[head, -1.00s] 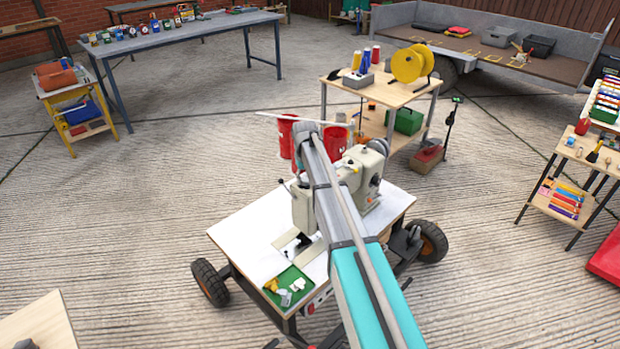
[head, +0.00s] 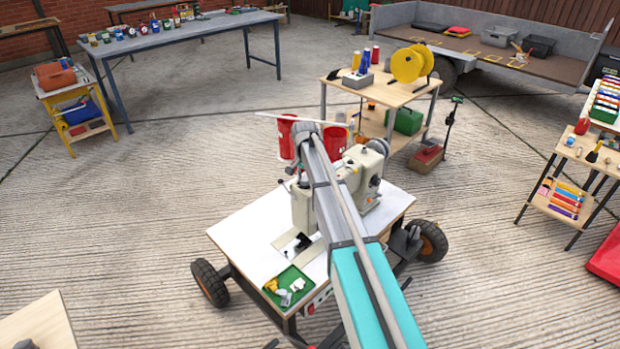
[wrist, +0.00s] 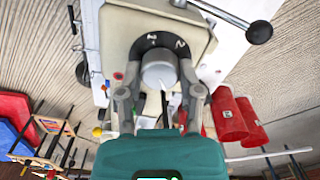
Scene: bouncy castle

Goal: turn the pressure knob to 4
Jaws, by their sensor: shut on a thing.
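The pressure knob (wrist: 158,70) is a round grey-white knob on a dark dial plate (wrist: 155,42) at the top of the cream sewing machine (wrist: 118,30). Pale numerals, seemingly 1 and 2, show on the plate beyond the knob; the other numerals are hidden. A pale mark shows on the near side of the knob, but I cannot tell which number it points to. My gripper (wrist: 160,82) is shut on the knob, one finger on each side. In the head view my arm covers much of the sewing machine (head: 303,208), and the knob is hidden.
The machine stands on a white wheeled table (head: 240,235) with a green tray (head: 289,287) of small parts. Red containers (head: 287,138) stand behind the machine; they also show in the wrist view (wrist: 228,115). A lever with a dark ball (wrist: 259,32) sticks out nearby.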

